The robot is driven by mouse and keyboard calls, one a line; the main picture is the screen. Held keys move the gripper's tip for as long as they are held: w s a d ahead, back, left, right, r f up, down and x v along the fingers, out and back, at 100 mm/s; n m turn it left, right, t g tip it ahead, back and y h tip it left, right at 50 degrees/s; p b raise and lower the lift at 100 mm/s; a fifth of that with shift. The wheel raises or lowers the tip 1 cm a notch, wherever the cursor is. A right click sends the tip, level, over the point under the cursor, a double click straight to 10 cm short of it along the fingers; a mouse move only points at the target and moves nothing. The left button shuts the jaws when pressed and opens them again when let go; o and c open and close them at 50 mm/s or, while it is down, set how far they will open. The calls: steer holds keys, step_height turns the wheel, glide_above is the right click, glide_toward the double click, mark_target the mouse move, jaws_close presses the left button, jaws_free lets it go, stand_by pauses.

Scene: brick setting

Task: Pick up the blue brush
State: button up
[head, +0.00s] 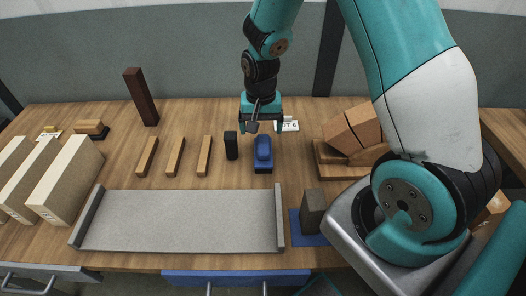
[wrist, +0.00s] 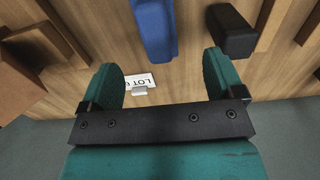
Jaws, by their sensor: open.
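The blue brush (head: 263,154) lies on the wooden table near the middle, its long side pointing toward the front. In the wrist view the blue brush (wrist: 153,28) shows at the top, partly cut off by the frame edge. My gripper (head: 262,126) is open and empty, above the table toward the far end of the brush. In the wrist view its two teal fingers (wrist: 165,76) are spread apart, with the brush beyond their tips and nothing between them but table and a white card. I cannot tell the exact height.
A black block (head: 231,146) stands just left of the brush. A white label card (head: 287,124) lies behind it to the right. Wooden strips (head: 175,156) lie left, brown blocks (head: 352,132) stand right, and a grey tray (head: 185,220) lies in front.

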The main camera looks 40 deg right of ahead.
mark_target(261, 143)
step_height(261, 143, down, 5)
steer(key=shift+p, duration=0.3)
steer(key=shift+d+f+p, duration=0.15)
steer(key=shift+f+p, duration=0.25)
steer(key=shift+f, duration=0.95)
steer(key=shift+d+f+p, duration=0.15)
steer(key=shift+f+p, duration=0.2)
steer(key=shift+f, duration=1)
steer(key=shift+c, duration=0.4)
steer(key=c, duration=1.1)
step_height(261, 143, up, 20)
steer(key=shift+r+b, duration=0.1)
steer(key=shift+b, duration=0.9)
